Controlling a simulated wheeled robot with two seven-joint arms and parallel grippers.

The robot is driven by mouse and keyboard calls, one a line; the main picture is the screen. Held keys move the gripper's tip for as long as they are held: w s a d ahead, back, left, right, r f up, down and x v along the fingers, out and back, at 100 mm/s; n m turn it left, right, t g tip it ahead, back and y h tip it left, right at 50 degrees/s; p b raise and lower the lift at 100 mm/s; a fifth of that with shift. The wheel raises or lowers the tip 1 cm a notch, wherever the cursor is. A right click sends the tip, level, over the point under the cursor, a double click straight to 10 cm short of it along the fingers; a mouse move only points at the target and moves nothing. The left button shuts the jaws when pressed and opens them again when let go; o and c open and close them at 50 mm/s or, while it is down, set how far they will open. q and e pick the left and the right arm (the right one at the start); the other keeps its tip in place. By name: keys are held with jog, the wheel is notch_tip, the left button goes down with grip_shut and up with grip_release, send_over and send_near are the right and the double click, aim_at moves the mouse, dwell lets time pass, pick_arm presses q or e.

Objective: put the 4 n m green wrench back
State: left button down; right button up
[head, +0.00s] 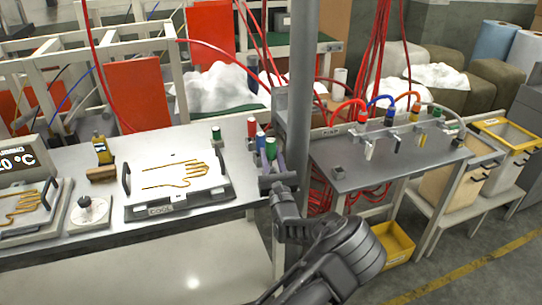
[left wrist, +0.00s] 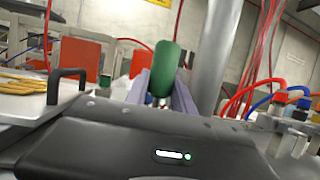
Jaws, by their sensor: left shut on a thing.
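The green wrench has a green handle (left wrist: 163,70) standing upright between the two fingers of my left gripper (left wrist: 162,98) in the left wrist view. In the head view its green top (head: 270,149) shows at the fingertips of my left gripper (head: 272,167), by the right end of the white table. My left gripper is shut on it. The lower part of the wrench is hidden by the gripper. My right gripper is not in view.
Red (head: 252,127) and blue (head: 261,141) handles stand just behind the gripper. Another green-topped item (head: 216,133) stands farther left. A grey post (head: 302,100) rises close to the right. A tray with a glove outline (head: 178,205) lies left on the table.

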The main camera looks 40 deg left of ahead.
pick_arm(q)
jog(key=shift+f, duration=0.5)
jog(key=shift+f, duration=0.1)
jog(key=c, duration=1.1)
grip_release()
